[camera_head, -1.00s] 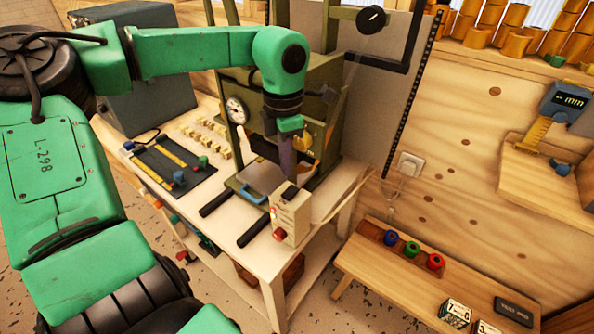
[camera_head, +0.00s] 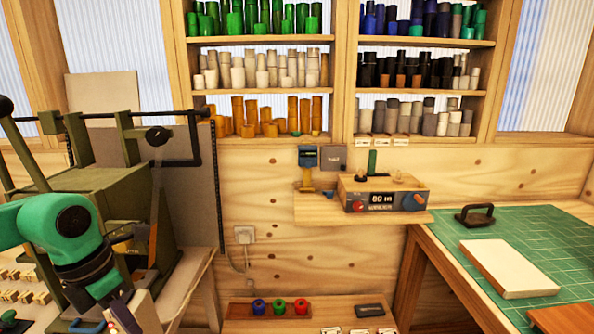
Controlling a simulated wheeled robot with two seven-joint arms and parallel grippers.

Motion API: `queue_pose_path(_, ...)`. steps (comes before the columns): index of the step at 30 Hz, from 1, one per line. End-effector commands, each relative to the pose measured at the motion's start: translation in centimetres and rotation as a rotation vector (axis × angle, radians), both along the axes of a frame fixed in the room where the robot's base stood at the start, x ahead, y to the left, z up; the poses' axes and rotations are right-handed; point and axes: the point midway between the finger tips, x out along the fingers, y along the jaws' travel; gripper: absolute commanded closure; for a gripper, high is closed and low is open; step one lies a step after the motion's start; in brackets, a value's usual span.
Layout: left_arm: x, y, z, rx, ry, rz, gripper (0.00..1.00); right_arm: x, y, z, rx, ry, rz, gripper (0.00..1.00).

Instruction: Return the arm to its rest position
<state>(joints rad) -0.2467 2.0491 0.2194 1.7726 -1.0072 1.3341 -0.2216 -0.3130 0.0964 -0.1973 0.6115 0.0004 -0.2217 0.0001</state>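My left arm's green wrist (camera_head: 72,235) comes in at the lower left, in front of the olive-green press machine (camera_head: 85,195). Its hand points down beside a pale control box (camera_head: 138,312), which the bottom edge cuts off. The fingertips are not clearly visible, so I cannot tell whether they are open or touch anything. My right arm and gripper are not in view.
A wooden shelf (camera_head: 360,217) carries a device with a numeric display (camera_head: 383,201). At right, a green cutting mat (camera_head: 545,245) holds a pale block (camera_head: 508,268) and a black-handled tool (camera_head: 476,214). Red, green and blue knobs sit on a low bench (camera_head: 240,327). Rolls fill the back shelves.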

Motion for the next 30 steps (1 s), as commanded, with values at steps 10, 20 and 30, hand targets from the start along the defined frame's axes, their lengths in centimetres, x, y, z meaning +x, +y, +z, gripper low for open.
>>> queue_pose_path(10, 4.0, -7.3, -1.6, -0.559, -0.218, 0.207, 1.0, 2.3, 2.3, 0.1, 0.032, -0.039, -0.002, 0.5)
queue_pose_path(20, 10.7, -5.2, 0.7, -1.392, -0.464, 1.119, 1.0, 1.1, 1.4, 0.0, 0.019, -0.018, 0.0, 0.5)
queue_pose_path(30, 1.8, 2.6, -16.8, -1.356, -0.173, 2.735, 1.0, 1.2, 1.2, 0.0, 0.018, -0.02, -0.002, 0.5)
